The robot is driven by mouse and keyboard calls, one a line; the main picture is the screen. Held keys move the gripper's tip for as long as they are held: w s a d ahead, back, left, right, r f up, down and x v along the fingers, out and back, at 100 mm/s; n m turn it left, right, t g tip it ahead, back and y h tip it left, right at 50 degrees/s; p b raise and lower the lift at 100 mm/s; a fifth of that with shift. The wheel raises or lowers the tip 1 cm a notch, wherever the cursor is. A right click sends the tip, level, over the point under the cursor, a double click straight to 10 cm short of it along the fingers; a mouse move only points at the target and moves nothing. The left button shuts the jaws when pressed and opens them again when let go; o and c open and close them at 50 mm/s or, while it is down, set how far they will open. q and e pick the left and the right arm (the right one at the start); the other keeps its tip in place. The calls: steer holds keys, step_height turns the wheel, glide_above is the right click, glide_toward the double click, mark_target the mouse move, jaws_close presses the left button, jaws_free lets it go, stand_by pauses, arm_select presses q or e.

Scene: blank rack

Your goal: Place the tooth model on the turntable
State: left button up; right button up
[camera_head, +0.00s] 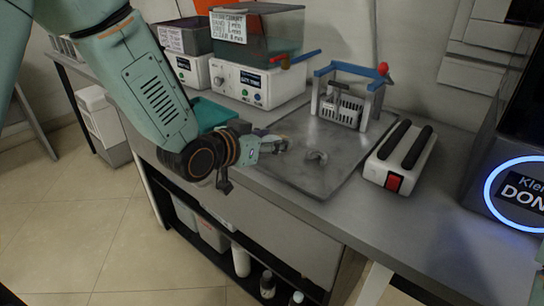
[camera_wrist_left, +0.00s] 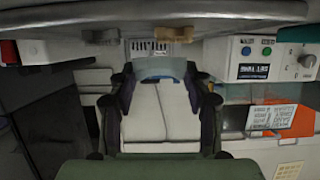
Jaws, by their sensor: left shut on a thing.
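My left gripper (camera_head: 275,145) is over the near-left part of the grey metal plate on the bench. It is shut on a small pale blue-grey thing at its tip, too small and covered to identify. No turntable is clearly recognisable. My right gripper is not in view.
A rack with a blue top bar (camera_head: 345,68) stands at the plate's back. A white box with black bars and a red switch (camera_head: 393,184) is to its right. White devices with tanks (camera_head: 256,84) stand behind. A dark machine with a lit ring (camera_head: 515,190) is far right.

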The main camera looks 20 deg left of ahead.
mark_target(270, 162)
arm_select(q)
step_height(270, 162, down, 4)
steer(key=shift+s+a+r+b, duration=0.1)
steer(key=shift+r+b, duration=0.15)
steer(key=shift+b, duration=0.45)
steer(key=shift+f, duration=0.1)
steer(key=o, duration=0.8)
steer(key=shift+f, duration=0.1)
steer(key=shift+o, duration=0.2)
